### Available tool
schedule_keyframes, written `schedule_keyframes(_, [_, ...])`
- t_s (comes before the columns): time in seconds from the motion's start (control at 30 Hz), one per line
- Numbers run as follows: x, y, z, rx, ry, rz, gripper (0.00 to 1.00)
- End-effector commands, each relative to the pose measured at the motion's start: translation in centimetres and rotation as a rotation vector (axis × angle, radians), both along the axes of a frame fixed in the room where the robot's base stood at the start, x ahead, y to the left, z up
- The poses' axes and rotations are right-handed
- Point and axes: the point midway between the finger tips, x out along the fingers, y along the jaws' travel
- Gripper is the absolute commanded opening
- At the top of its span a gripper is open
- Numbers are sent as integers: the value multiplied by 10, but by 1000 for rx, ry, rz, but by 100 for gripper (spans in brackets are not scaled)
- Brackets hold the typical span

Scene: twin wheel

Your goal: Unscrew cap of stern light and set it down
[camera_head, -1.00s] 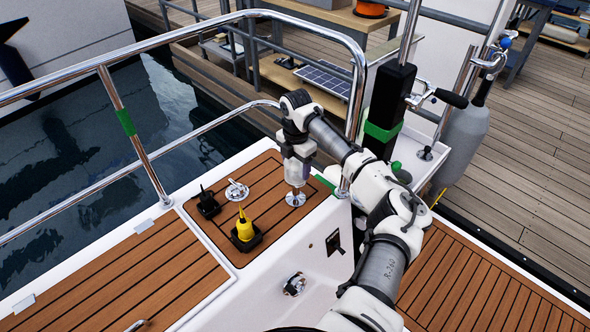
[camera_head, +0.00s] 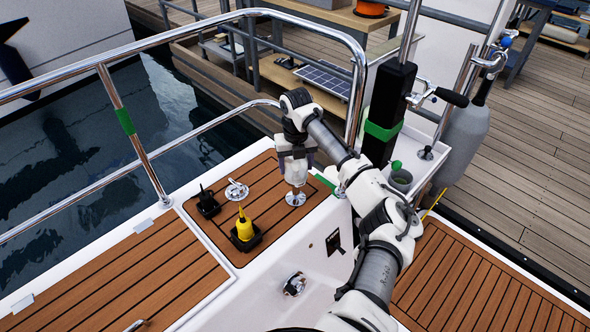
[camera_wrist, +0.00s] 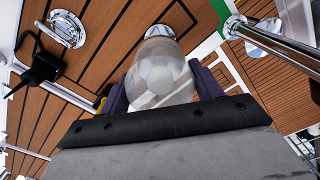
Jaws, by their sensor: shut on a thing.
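The stern light (camera_head: 296,177) stands upright on the teak deck, on a round chrome base (camera_head: 295,199). Its clear, domed cap (camera_wrist: 160,70) fills the middle of the wrist view, with a pale bulb shape showing inside. My gripper (camera_head: 296,162) points down over the light from above. Its dark purple fingers are on opposite sides of the cap and are shut on it. The cap still appears in line with the light's base. The thread between cap and base is hidden, so I cannot tell how loose it is.
A yellow-topped item (camera_head: 245,228) in a black holder, a black fitting (camera_head: 208,203) and a chrome deck fitting (camera_head: 237,190) stand left of the light. A chrome rail (camera_head: 354,100) rises behind. A white shelf tray (camera_head: 424,163) is at right. Bare teak (camera_head: 130,285) lies at front left.

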Motion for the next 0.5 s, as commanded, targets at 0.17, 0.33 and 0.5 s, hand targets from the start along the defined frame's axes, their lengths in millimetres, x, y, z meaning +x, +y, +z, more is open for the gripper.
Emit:
schedule_keyframes(0.17, [0,0,0,0,1,-2,67])
schedule_keyframes(0.33, [0,0,0,0,1,-3,89])
schedule_keyframes(0.5, [0,0,0,0,0,-4,90])
